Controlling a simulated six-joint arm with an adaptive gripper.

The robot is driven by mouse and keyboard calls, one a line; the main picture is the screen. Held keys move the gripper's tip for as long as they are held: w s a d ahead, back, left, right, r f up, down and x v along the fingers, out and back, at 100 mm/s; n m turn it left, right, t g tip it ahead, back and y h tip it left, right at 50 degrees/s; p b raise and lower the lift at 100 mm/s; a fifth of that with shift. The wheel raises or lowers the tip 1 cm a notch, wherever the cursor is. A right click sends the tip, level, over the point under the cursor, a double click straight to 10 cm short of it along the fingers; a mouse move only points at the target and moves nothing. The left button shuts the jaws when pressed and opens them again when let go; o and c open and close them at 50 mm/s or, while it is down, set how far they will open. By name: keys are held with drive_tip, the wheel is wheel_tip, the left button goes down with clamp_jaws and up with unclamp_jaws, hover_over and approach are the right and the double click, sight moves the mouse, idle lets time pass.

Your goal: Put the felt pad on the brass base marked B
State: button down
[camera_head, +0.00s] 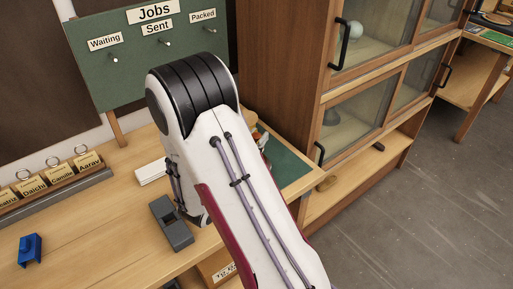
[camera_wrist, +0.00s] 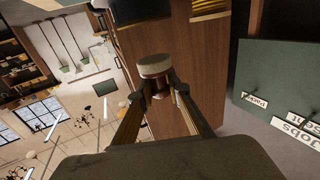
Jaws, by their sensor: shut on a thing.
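In the wrist view my gripper (camera_wrist: 160,97) is shut on a round piece (camera_wrist: 154,66). The piece has a pale, felt-like disc at its outer end and a reddish-brown body between the fingertips. I cannot tell for sure whether it is the felt pad. In the head view my gripper is hidden behind my own arm, which covers the middle of the bench. I cannot make out a brass base or a letter B in either view.
On the bench (camera_head: 95,235) are a dark grey block (camera_head: 171,222), a white box (camera_head: 151,172), a blue holder (camera_head: 30,250) and a rack of name tags (camera_head: 50,195). A green mat (camera_head: 289,167) lies at right. The jobs board (camera_head: 120,75) and glass-fronted cabinet (camera_head: 345,120) stand behind.

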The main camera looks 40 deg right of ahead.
drive_tip(key=shift+f, duration=1.8)
drive_tip(key=shift+f, duration=0.15)
drive_tip(key=c, duration=1.9)
unclamp_jaws()
drive_tip(key=v, duration=0.7)
drive_tip(key=shift+a+r, duration=0.2)
drive_tip(key=shift+s, duration=0.2)
drive_tip(key=shift+w, duration=0.1)
